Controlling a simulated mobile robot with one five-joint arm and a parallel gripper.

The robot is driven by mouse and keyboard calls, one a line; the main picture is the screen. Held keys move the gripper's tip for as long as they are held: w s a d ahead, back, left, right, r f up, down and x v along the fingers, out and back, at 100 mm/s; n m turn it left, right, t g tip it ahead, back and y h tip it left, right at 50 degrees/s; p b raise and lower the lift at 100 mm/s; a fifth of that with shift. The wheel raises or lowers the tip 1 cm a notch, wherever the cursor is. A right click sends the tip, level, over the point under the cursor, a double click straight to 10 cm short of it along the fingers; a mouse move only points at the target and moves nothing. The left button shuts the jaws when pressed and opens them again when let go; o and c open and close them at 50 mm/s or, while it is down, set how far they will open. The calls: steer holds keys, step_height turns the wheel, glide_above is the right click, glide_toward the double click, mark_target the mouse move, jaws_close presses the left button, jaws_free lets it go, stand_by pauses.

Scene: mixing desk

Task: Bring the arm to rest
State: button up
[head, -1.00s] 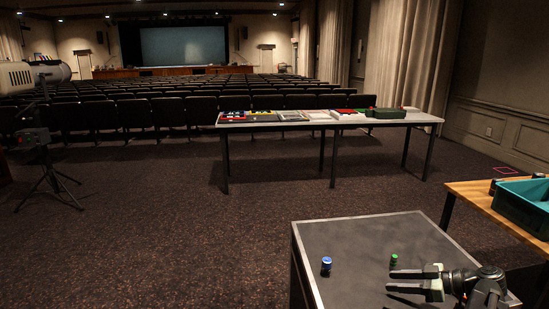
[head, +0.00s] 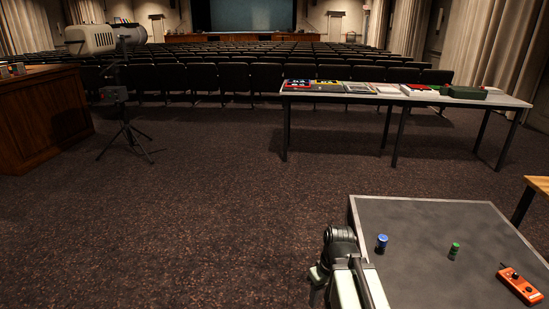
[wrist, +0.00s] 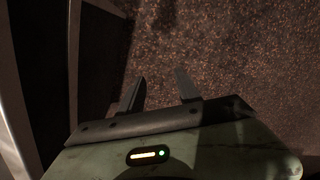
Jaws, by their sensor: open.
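My gripper (wrist: 157,90) is open in the wrist view. Its two dark fingers are apart with nothing between them, over dark speckled carpet. In the head view my arm (head: 343,262) shows at the left edge of the grey-topped desk (head: 420,285). I cannot make out the fingertips there. On the desk stand a blue cylinder (head: 381,244) and a smaller green cylinder (head: 454,251), both upright and apart from my arm. An orange handheld device (head: 520,285) lies near the right edge.
A long table (head: 400,96) with several flat cases stands beyond the desk, before rows of seats. A tripod-mounted lamp (head: 125,130) and a wooden counter (head: 40,115) are at left. A wooden table corner (head: 538,184) shows at right. Carpet (head: 220,220) left of the desk is clear.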

step_height(320, 180, up, 26)
steer(key=d+m+h+p, duration=0.1)
steer(key=m+p, duration=0.4)
steer(key=p, duration=2.1)
steer(key=shift+w+d, duration=0.25)
steer(key=shift+d, duration=0.6)
steer(key=shift+r, duration=0.1)
